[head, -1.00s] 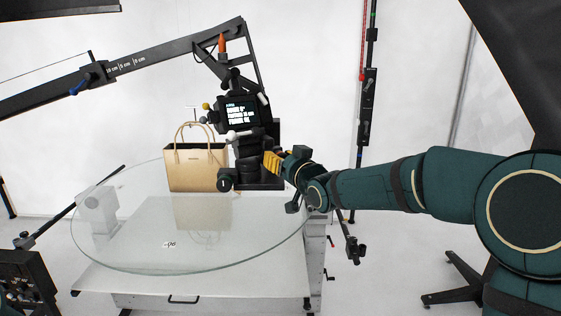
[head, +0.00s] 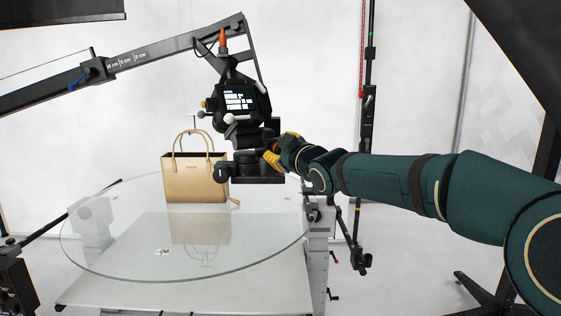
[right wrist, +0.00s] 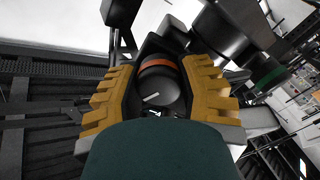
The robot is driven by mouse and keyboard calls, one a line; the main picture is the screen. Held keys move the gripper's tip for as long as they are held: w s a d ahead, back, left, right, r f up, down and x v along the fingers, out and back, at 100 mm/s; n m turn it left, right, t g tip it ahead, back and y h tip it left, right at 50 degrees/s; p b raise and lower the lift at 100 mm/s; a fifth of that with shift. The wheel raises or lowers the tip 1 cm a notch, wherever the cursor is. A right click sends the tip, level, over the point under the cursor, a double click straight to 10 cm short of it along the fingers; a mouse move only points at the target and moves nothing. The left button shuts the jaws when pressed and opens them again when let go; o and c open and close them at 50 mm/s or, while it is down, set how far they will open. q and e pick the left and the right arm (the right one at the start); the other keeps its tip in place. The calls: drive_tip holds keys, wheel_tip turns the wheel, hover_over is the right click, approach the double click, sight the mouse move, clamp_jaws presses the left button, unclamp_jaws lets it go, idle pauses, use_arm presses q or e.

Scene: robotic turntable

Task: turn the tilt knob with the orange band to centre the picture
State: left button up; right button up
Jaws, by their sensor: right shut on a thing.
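The tilt knob (right wrist: 158,86), dark with an orange band and a pale pointer line on its face, sits between the yellow-padded fingers of my right gripper (right wrist: 156,90) in the right wrist view. The fingers are shut on it from both sides. In the head view my right gripper (head: 275,158) reaches from the right to the black camera head, and the knob is hidden there. The camera (head: 240,103), with a small lit screen, is above the gripper; its text is too small to read surely. My left gripper is not in view.
A tan handbag (head: 193,178) stands on the round glass turntable (head: 110,245), behind and left of the camera mount. A black boom (head: 150,55) crosses the upper left to the camera. A dark upright stand (head: 369,110) is right of the turntable. A second knob with a green band (right wrist: 268,76) is near the gripper.

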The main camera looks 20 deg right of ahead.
drive_tip(key=shift+n+b, duration=1)
drive_tip(key=shift+n, duration=1)
drive_tip(key=shift+r, duration=0.1)
drive_tip(key=o, duration=1.2)
drive_tip(key=v, duration=1.2)
drive_tip(key=shift+a, duration=0.1)
